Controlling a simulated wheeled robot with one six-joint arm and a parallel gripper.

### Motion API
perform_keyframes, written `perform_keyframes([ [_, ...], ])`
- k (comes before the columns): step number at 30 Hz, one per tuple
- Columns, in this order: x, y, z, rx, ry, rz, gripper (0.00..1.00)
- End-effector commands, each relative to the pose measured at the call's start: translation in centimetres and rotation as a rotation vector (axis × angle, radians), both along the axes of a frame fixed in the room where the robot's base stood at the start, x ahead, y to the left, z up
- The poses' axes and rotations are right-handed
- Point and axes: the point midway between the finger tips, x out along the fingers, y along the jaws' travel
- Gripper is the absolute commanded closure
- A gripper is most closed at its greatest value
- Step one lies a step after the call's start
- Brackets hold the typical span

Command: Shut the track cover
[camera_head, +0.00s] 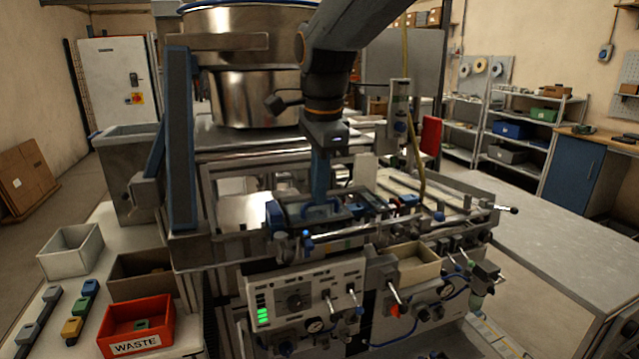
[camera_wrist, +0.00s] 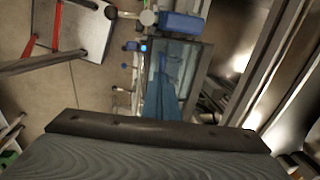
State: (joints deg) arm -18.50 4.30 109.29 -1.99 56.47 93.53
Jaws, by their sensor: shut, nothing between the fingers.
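The track cover (camera_head: 292,213), a dark-framed clear panel, lies low and nearly flat over the track at the front of the machine. I cannot tell whether it is fully down. It also shows in the wrist view as a framed pane (camera_wrist: 199,62). My gripper (camera_head: 320,207) points straight down with its blue fingers shut and empty, right at the cover. In the wrist view my gripper (camera_wrist: 164,62) hides part of the pane. Whether the fingertips touch the cover cannot be told.
A steel bowl (camera_head: 250,95) stands behind the track. A control panel (camera_head: 305,300) with levers and green lights is below it. A red waste bin (camera_head: 136,325) and a white bin (camera_head: 72,250) sit at the left. A grey table (camera_head: 560,255) at the right is clear.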

Motion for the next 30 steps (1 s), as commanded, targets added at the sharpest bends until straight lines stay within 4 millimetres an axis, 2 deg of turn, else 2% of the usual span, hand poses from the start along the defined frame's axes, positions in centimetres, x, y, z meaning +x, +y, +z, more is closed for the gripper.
perform_keyframes([
  [1, -0.5, -0.2, -1.2, -0.009, 0.027, -0.001, 1.0],
  [8, -0.8, -0.2, 0.4, -0.007, 0.023, -0.001, 1.0],
  [17, -1.0, -0.3, 4.4, 0.0, 0.002, -0.001, 1.0],
  [30, -2.4, -0.6, 12.1, 0.002, -0.005, -0.003, 1.0],
])
